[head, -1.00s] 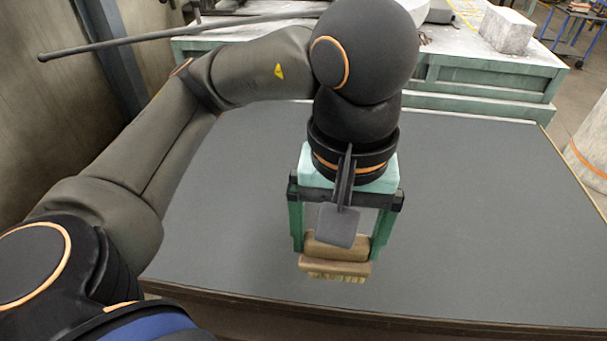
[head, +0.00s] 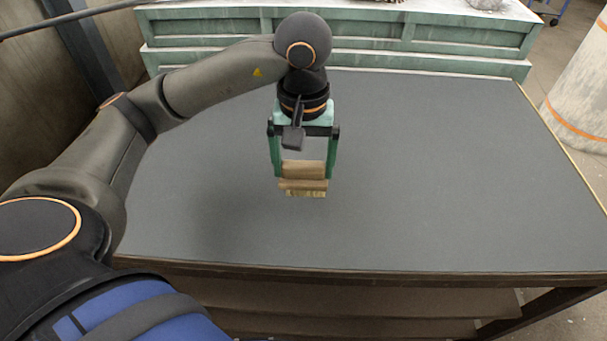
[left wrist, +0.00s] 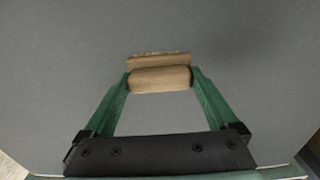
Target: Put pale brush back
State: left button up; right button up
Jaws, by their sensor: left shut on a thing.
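The pale brush (head: 303,187) is a tan wooden block with a rounded handle and pale bristles on its lower side. My left gripper (head: 303,170) is shut on the brush's handle, with one green finger at each end. In the left wrist view the brush (left wrist: 158,62) shows beyond the handle, and the gripper (left wrist: 160,80) has its fingertips against the handle's ends. The brush is over the grey table top (head: 420,170); it looks raised, but the height is hard to tell. My right gripper is not in view.
The table top is bare around the brush. A green, weathered cabinet or bench (head: 340,35) stands along the table's back edge. A pale cylinder with an orange band (head: 580,95) stands on the floor at the right. A shelf (head: 330,305) lies under the table's front edge.

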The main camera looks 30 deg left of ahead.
aim_at(303, 177)
pick_arm(q)
notch_tip(303, 177, down, 3)
dwell(0.3)
jog(key=shift+f, duration=0.15)
jog(key=o, duration=0.9)
jog(key=shift+o, duration=0.2)
jog(key=shift+r, duration=0.3)
notch_tip(303, 177, up, 12)
jog(key=shift+f+p, duration=0.1)
jog(key=shift+p, duration=0.95)
